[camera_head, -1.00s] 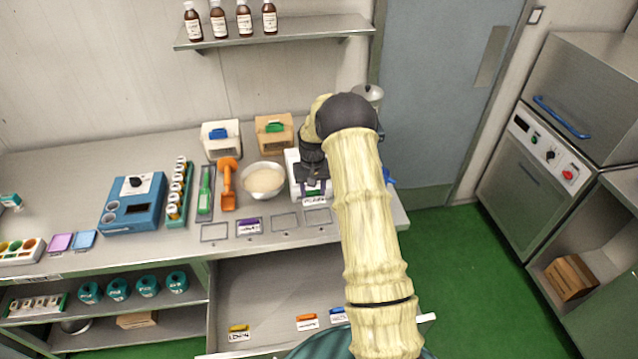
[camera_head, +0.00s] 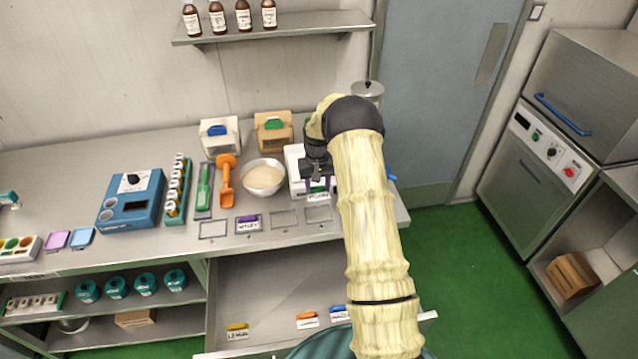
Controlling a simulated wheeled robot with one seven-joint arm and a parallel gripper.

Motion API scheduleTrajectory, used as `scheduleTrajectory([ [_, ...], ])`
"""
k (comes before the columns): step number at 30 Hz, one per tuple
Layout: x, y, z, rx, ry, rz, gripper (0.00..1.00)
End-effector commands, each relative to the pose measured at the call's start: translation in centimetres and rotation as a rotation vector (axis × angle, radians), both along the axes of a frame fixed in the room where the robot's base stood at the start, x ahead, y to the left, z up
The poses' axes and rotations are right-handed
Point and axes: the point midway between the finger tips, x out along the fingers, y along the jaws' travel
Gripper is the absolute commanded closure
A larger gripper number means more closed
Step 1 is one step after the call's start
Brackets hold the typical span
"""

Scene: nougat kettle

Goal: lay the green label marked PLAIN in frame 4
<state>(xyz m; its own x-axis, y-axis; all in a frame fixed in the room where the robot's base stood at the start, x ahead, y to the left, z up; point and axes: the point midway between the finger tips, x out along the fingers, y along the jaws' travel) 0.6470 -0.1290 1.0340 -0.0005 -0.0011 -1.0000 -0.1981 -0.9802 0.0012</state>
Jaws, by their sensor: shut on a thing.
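My gripper (camera_head: 317,182) is shut on the green label (camera_head: 320,189), whose white face with dark lettering (camera_head: 318,197) hangs below the fingers. The lettering is too small to read. The label is just behind frame 4 (camera_head: 319,222), the rightmost of the row of outlined frames along the worktop's front edge. Frame 4 looks empty. I cannot tell how high the label is above the top. A purple label (camera_head: 248,219) lies in the second frame. The first frame (camera_head: 213,238) and third frame (camera_head: 284,227) are empty.
A white device (camera_head: 295,165) stands right behind my gripper, with a bowl of pale powder (camera_head: 264,190) to its left. An open drawer (camera_head: 270,300) below holds yellow (camera_head: 237,327), orange (camera_head: 306,316) and blue (camera_head: 338,309) labels. An orange scoop (camera_head: 226,180) lies further left.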

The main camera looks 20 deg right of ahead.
Motion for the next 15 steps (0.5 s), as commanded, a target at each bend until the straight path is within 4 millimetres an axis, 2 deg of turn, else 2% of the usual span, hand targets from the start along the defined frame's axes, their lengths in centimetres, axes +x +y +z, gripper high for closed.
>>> scheduleTrajectory([
  [1,0.0,0.0,-0.7,0.000,0.001,0.001,0.89],
  [15,0.0,0.0,-4.5,0.001,0.001,0.000,0.89],
])
